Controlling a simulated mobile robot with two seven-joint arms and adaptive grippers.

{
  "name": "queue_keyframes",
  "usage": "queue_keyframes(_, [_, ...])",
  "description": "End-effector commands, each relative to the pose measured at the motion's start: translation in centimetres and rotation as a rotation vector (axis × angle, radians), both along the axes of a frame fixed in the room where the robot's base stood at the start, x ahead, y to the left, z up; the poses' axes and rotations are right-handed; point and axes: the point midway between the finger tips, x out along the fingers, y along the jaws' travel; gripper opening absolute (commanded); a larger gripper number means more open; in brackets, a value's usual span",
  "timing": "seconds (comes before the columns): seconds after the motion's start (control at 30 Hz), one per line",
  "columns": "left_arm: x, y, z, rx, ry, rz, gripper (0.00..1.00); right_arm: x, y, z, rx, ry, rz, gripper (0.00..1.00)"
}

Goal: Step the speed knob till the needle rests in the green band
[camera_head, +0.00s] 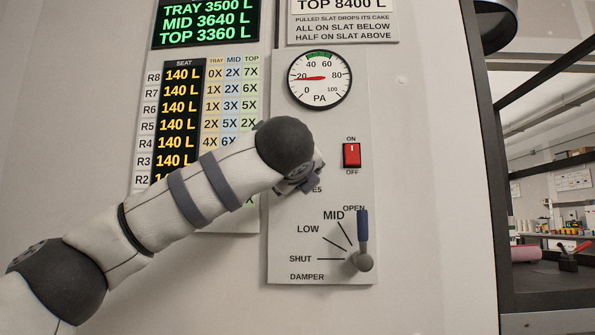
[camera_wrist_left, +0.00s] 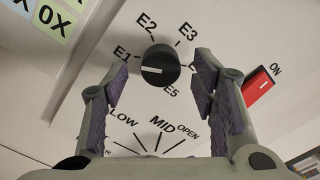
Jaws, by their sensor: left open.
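The round PA gauge (camera_head: 319,79) shows in the head view; its red needle (camera_head: 310,78) points left, close to the 20 mark. The green band (camera_head: 319,55) is at the top of the dial, between 40 and 60. The black speed knob (camera_wrist_left: 161,65) shows in the wrist view, ringed by E labels; its white mark points left, on the E1 side. E4 is mostly hidden by a finger. My left gripper (camera_wrist_left: 160,58) is open, its fingers on either side of the knob with gaps visible. In the head view my arm hides the knob. My right gripper is not in view.
A red ON/OFF rocker switch (camera_head: 352,155) is right of my left gripper. Below it the damper lever (camera_head: 363,240) stands upright at OPEN. A seat table (camera_head: 185,120) and green readouts (camera_head: 206,22) are at the left. A dark-framed opening begins right of the panel.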

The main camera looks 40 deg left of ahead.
Motion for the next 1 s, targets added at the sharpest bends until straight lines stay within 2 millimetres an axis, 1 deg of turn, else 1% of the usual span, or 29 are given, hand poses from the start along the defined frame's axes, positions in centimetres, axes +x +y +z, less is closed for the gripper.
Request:
queue_keyframes(0.03, [0.43, 0.29, 0.23, 0.000, -0.001, 0.001, 0.53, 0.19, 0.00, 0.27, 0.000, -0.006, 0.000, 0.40])
queue_keyframes(0.13, [1.11, 0.66, 0.05, 0.001, 0.000, -0.001, 0.53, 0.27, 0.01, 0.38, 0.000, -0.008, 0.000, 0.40])
queue_keyframes(0.37, [1.31, 0.69, -0.13, 0.003, 0.002, -0.001, 0.53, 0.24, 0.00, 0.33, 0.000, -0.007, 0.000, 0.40])
queue_keyframes(0.4, [1.32, 0.69, -0.12, 0.003, 0.002, -0.001, 0.48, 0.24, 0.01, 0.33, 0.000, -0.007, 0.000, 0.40])
queue_keyframes(0.47, [1.31, 0.68, -0.12, 0.003, 0.002, -0.001, 0.35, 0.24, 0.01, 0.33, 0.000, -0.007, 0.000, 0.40])
queue_keyframes(0.5, [1.30, 0.67, -0.11, 0.003, 0.002, -0.001, 0.25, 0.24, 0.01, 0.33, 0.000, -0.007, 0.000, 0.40])
queue_keyframes(0.6, [1.29, 0.67, -0.11, 0.003, 0.002, -0.001, 0.04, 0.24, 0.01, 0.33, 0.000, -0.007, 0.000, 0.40])
queue_keyframes(0.83, [1.26, 0.69, -0.06, 0.011, 0.006, -0.001, 0.05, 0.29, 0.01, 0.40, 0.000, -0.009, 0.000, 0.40])
queue_keyframes(1.0, [1.18, 0.69, 0.12, 0.058, 0.033, -0.001, 0.05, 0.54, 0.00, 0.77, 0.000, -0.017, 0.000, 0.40])
